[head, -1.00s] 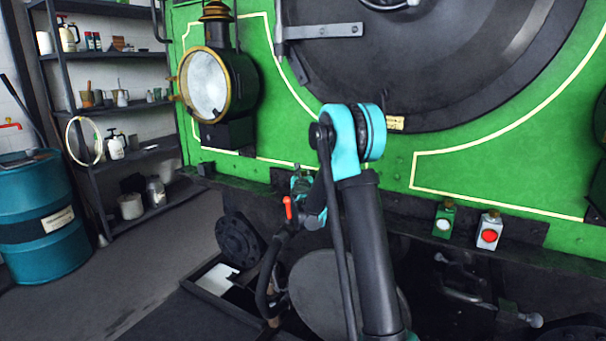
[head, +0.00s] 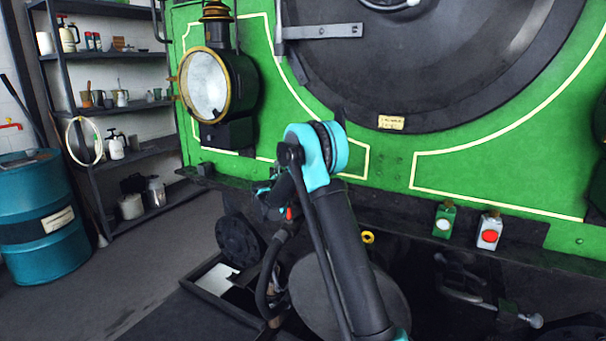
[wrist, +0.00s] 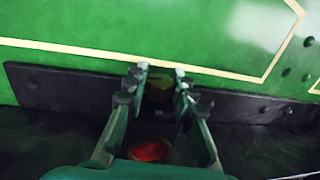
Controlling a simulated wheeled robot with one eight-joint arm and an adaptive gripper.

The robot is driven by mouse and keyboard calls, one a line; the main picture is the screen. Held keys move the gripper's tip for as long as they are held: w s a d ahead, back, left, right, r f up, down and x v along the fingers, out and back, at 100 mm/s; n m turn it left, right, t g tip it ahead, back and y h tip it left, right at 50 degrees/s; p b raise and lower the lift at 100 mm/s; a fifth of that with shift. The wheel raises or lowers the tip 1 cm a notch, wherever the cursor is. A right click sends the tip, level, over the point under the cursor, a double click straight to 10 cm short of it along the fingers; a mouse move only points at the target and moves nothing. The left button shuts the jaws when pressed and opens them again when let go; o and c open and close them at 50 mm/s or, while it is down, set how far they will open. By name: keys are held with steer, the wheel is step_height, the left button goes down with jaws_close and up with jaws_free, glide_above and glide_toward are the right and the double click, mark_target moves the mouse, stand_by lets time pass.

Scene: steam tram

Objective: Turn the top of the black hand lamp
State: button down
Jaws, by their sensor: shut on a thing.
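Below the top, the lamp's red lens (wrist: 151,151) shows between the fingers. The lamp's dark body is hard to tell from the shadow. In the head view, my gripper (head: 270,195) is low in front of the green locomotive front, left of my arm's turquoise joint.
A green lamp (head: 444,221) and a white lamp with a red lens (head: 488,232) stand on the ledge to the right. A large brass-rimmed headlamp (head: 208,85) is above left. A yellow ring (head: 367,237) lies right of my arm. Shelves and a blue drum (head: 40,245) are far left.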

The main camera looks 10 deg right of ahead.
steer(key=shift+m+g+h, duration=1.4)
steer(key=shift+g, duration=0.6)
steer(key=c, duration=1.2)
jaws_free()
steer(key=v, duration=1.2)
steer(key=shift+f, duration=0.15)
